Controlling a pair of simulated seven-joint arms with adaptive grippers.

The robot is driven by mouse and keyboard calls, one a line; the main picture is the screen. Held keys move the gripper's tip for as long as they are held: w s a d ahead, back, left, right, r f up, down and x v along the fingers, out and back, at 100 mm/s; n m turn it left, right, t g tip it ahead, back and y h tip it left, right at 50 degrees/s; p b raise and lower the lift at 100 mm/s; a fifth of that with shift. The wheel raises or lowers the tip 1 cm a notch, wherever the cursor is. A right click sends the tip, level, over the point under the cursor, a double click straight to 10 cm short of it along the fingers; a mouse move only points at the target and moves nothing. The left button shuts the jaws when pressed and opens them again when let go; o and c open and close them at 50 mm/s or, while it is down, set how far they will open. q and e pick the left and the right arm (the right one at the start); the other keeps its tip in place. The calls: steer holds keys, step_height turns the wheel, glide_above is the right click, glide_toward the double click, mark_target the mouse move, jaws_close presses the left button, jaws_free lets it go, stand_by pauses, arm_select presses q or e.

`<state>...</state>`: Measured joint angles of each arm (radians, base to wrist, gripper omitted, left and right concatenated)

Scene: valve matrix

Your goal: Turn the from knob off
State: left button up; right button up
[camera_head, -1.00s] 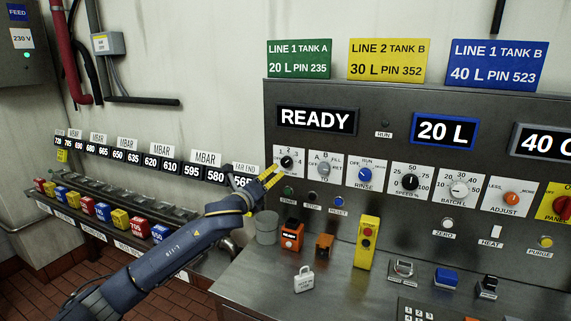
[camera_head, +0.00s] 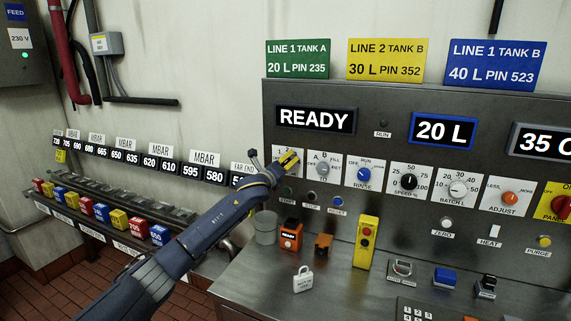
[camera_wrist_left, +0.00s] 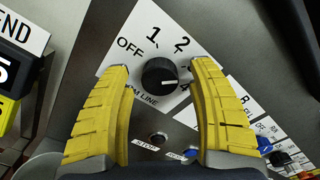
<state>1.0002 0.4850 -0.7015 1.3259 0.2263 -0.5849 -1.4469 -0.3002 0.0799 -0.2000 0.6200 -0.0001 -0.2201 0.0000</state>
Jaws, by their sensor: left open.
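The from knob (camera_wrist_left: 160,76) is a round black knob on a white plate marked OFF, 1, 2 and a partly covered further number. In the left wrist view its white mark points right, away from OFF and past the 2. My left gripper (camera_head: 289,160) has yellow fingers and is in front of the knob's plate in the head view, hiding the knob there. In the left wrist view the open fingers (camera_wrist_left: 161,68) stand on either side of the knob, with a gap on both sides. Whether the tips reach knob depth is unclear. My right gripper is not in view.
The TO selector (camera_head: 323,168) and the blue RINSE knob (camera_head: 364,174) sit just right on the same panel. Small buttons lie below. A yellow switch box (camera_head: 367,242) and a white padlock (camera_head: 303,280) are on the steel bench.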

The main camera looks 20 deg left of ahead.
arm_select(q)
steer(key=shift+w, duration=0.55)
jaws_close()
stand_by(0.4)
